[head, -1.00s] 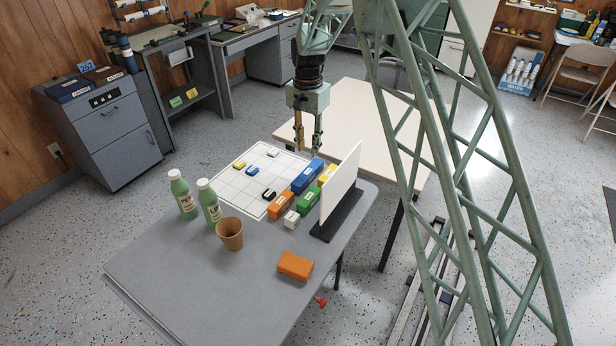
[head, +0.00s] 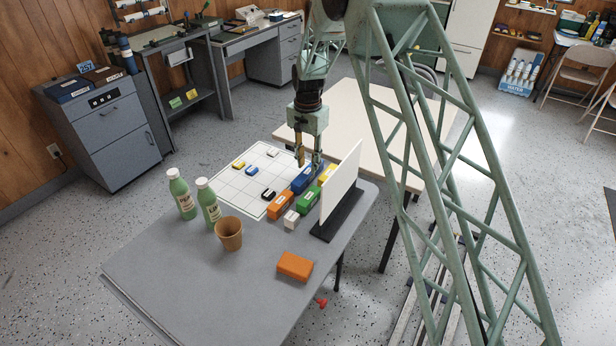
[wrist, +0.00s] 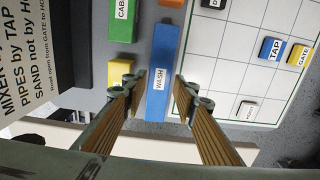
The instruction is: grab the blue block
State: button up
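The long blue block (head: 300,184), labelled WASH, lies on the grey table beside the gridded white board. It also shows in the wrist view (wrist: 160,60), running up the middle of the picture. My gripper (head: 309,163) points down over the block and is open. In the wrist view my gripper (wrist: 156,84) has one finger on each side of the block, with gaps between fingers and block. I cannot tell exactly how far down the fingertips reach beside it. In the head view the fingers hide part of the block.
A green block (head: 308,200), a yellow block (head: 327,173) and an orange block (head: 280,205) lie close by. A white upright panel (head: 341,185) stands to the right. The gridded board (head: 245,185) holds small labelled pieces. Bottles and a brown cup (head: 229,235) stand in front.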

aim_at(308, 171)
jog(key=shift+f, duration=0.1)
jog(key=shift+f+b, duration=0.7)
jog(key=shift+f, duration=1.8)
jog(key=c, duration=0.6)
jog(key=shift+o, duration=0.2)
jog(key=shift+r, duration=0.1)
jog(key=shift+r+p, duration=0.95)
jog(key=shift+r, duration=4)
